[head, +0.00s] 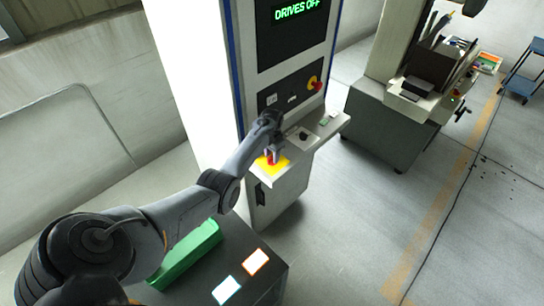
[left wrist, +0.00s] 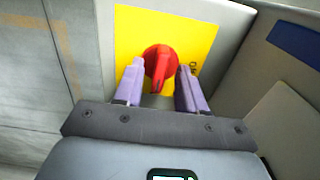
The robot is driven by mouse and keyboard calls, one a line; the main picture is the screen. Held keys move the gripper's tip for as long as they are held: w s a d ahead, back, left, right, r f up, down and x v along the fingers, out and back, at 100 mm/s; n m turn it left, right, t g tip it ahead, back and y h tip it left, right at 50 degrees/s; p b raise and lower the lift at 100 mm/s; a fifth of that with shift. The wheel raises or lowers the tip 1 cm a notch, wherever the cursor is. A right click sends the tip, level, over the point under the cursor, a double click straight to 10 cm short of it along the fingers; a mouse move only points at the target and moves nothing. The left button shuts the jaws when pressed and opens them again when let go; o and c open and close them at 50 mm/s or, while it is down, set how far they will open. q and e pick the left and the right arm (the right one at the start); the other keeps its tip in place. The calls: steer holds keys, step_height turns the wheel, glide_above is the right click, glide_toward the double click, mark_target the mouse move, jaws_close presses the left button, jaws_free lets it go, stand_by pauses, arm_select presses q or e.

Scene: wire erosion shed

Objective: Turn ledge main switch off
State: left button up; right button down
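The ledge main switch is a red rotary knob (left wrist: 160,64) on a yellow plate (left wrist: 205,37). In the head view the red knob (head: 268,161) and the yellow plate (head: 282,162) sit at the left end of the cabinet's ledge (head: 326,130). My left gripper (left wrist: 160,76) is open, with one purple finger on each side of the knob. Both fingers look apart from the knob. In the head view the left gripper (head: 272,152) is right over the switch and hides part of it. The right gripper is out of view.
The cabinet's display (head: 296,10) reads DRIVES OFF. A dark top with a green block (head: 190,252) lies below my left arm. Open floor is to the right.

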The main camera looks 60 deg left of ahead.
arm_select(q)
steer(key=shift+c, duration=0.2)
jaws_close()
steer(key=shift+n, duration=0.5)
steer(key=shift+n+p, duration=0.6)
steer(key=shift+n, duration=0.3)
steer(key=n+p, duration=0.1)
steer(key=n, duration=0.3)
steer(key=shift+n, duration=0.3)
steer(key=n, duration=0.5)
steer(key=shift+f, duration=0.1)
steer(key=n+b, duration=0.1)
steer(key=n, duration=0.4)
steer(key=shift+n, duration=0.4)
